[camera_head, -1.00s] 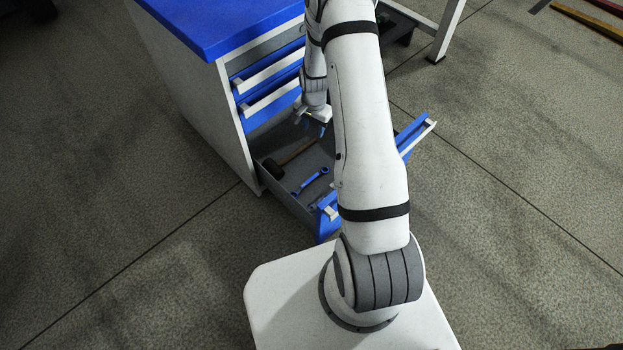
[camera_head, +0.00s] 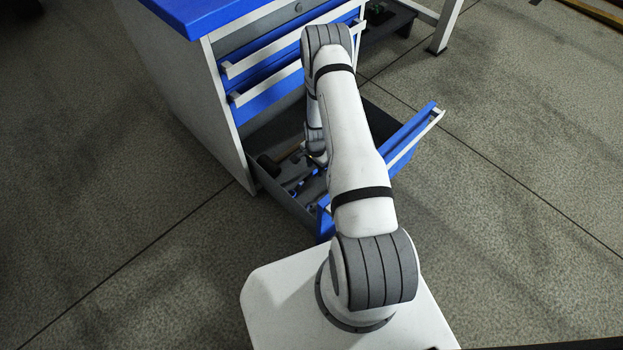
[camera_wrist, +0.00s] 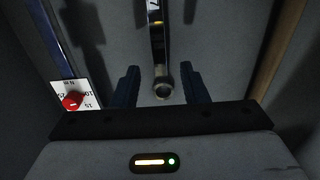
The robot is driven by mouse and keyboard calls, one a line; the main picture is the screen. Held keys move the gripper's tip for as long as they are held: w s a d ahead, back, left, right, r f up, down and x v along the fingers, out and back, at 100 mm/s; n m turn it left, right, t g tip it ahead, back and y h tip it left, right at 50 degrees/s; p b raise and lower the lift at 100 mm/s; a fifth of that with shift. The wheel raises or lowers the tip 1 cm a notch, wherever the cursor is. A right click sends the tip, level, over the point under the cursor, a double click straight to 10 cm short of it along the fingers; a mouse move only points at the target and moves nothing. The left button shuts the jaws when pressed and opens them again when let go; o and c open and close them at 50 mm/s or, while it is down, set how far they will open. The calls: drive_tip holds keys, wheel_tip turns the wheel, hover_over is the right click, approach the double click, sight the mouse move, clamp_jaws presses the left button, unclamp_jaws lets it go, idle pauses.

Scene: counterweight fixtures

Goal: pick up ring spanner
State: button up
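In the wrist view, my gripper (camera_wrist: 161,84) is open, with its two dark fingers apart. A slim tool with a pale number, a yellow band and a round metal end, which looks like the ring spanner (camera_wrist: 158,40), lies lengthwise between them. Its round end sits between the fingertips, with a gap on each side. I cannot tell how far below the fingers it lies. In the head view my gripper is down in the open drawer (camera_head: 283,202), mostly hidden behind my arm, and the spanner cannot be made out clearly.
A dark-headed mallet (camera_head: 268,165) lies in the drawer; a wooden handle (camera_wrist: 279,48) shows at the wrist view's right. A white card with a red knob (camera_wrist: 72,100) and a blue bar (camera_wrist: 46,32) are at left. Closed blue drawers (camera_head: 268,86) stand above.

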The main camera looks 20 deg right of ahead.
wheel_tip(320, 180, down, 2)
drive_tip(key=shift+f, duration=0.15)
drive_tip(key=shift+c, duration=0.4)
clamp_jaws()
